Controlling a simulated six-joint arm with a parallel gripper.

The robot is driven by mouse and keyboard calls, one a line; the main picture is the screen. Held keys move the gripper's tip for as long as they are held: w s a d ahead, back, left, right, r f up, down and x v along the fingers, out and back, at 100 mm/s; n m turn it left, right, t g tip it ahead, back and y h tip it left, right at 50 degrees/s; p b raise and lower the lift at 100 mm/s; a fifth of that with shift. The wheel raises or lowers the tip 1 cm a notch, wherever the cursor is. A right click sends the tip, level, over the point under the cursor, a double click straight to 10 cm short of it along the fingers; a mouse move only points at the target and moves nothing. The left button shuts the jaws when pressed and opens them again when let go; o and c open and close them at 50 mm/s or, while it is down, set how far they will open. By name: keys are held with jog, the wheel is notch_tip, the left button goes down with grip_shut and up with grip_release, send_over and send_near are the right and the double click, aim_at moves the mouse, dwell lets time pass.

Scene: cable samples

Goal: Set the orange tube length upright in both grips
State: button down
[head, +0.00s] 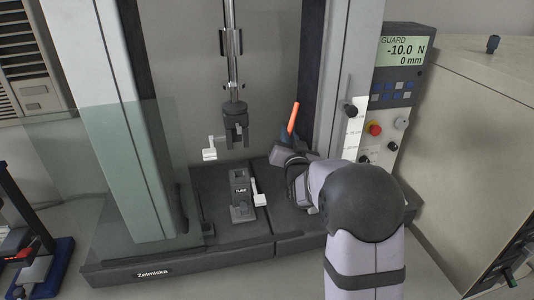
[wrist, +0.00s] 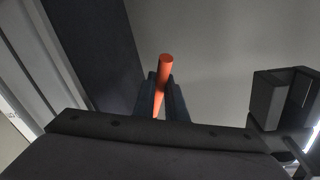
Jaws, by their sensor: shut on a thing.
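The orange tube length (head: 294,117) stands up from my gripper (head: 287,141), leaning slightly to the right in the head view. My gripper is shut on it, to the right of the test machine's grips. In the wrist view the tube (wrist: 166,68) rises between the two dark fingers (wrist: 160,97). No tube shows in either grip.
The machine's columns (head: 115,130) stand left and right of the grips. A clear guard panel (head: 55,155) is at the left. A control panel (head: 400,62) reads GUARD, -10.0 N and 0 mm. A cabinet (head: 480,120) stands at the right.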

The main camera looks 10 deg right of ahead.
dwell(0.4)
jog(key=shift+s+a+f+n+b, duration=0.2)
jog(key=shift+a+f+n+b, duration=0.15)
jog(key=shift+a+b, duration=0.1)
jog(key=s+a+f+n+t+y+b, duration=0.2)
jog(key=s+a+n+y+b, duration=0.2)
jog(key=s+a+b, duration=0.1)
jog(key=s+a+f+n+t+y+b, duration=0.2)
jog(key=s+a+n+y+b, duration=0.2)
jog(key=s+a, duration=0.3)
jog(key=shift+s+a+t+y+b, duration=0.2)
jog(key=shift+a+t+y+b, duration=0.35)
jog(key=shift+a, duration=0.65)
jog(key=shift+f+n+b, duration=0.15)
jog(key=shift+n+b, duration=0.1)
jog(key=shift+b, duration=0.15)
jog(key=shift+w+b, duration=1.65)
jog(key=shift+w, duration=3.95)
jog(key=shift+b, duration=0.75)
